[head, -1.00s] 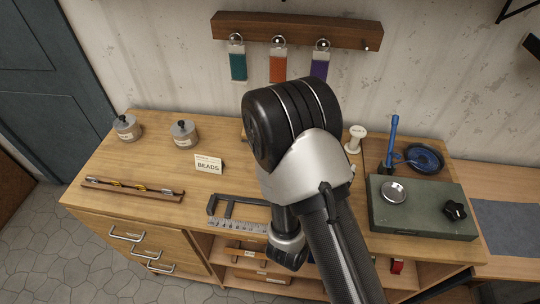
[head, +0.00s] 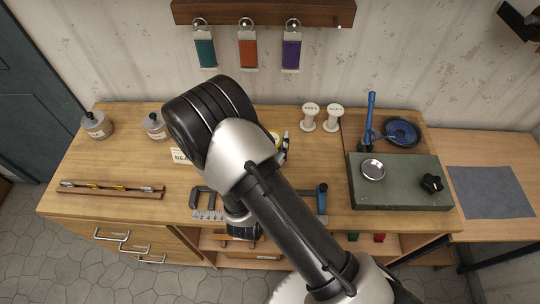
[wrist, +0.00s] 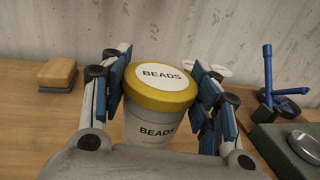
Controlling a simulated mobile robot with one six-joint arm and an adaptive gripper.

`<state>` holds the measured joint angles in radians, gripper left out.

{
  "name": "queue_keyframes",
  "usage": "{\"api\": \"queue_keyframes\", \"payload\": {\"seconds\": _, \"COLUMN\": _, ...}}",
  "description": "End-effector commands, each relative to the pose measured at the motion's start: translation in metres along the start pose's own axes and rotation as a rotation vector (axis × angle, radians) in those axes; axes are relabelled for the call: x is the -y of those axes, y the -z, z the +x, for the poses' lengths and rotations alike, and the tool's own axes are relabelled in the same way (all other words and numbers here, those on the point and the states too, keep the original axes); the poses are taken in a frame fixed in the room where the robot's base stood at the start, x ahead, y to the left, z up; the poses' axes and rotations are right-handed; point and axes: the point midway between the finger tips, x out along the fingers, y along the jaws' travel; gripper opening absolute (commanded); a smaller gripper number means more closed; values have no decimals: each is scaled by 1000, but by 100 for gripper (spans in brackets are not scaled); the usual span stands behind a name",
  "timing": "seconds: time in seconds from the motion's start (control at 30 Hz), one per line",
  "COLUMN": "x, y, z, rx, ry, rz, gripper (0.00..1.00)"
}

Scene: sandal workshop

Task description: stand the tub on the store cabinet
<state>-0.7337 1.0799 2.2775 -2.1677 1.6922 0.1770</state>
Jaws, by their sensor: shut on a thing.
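The tub (wrist: 152,118), a pale pot with a yellow lid and BEADS on lid and side, is upright in the wrist view. My gripper (wrist: 162,82) is shut on it, with blue-padded fingers on its left and right sides. The tub's base is hidden, so I cannot tell whether it touches the surface. In the head view my arm hides most of the gripper and tub. The wooden cabinet (head: 130,212) has drawers at left and open shelves at right. A partly covered card (head: 180,156) stands on its top.
Two grey jars (head: 97,124) (head: 156,126) stand at the back left. A bead rack (head: 110,189) lies at the front left. The left middle of the top is clear.

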Motion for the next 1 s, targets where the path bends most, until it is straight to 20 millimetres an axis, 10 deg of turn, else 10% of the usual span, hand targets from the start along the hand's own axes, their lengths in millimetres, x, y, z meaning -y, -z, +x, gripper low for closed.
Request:
{"api": "queue_keyframes", "payload": {"seconds": 0.53, "x": 0, "y": 63, "z": 0, "rx": 1, "ry": 1, "rz": 0, "gripper": 20}}
{"api": "queue_keyframes", "payload": {"seconds": 0.93, "x": 0, "y": 68, "z": 0, "rx": 3, "ry": 1, "rz": 2, "gripper": 20}}
{"api": "queue_keyframes", "payload": {"seconds": 0.97, "x": 0, "y": 68, "z": 0, "rx": 1, "ry": 1, "rz": 1, "gripper": 58}}
{"api": "queue_keyframes", "payload": {"seconds": 1.0, "x": 0, "y": 67, "z": 0, "rx": 1, "ry": 1, "rz": 1, "gripper": 60}}
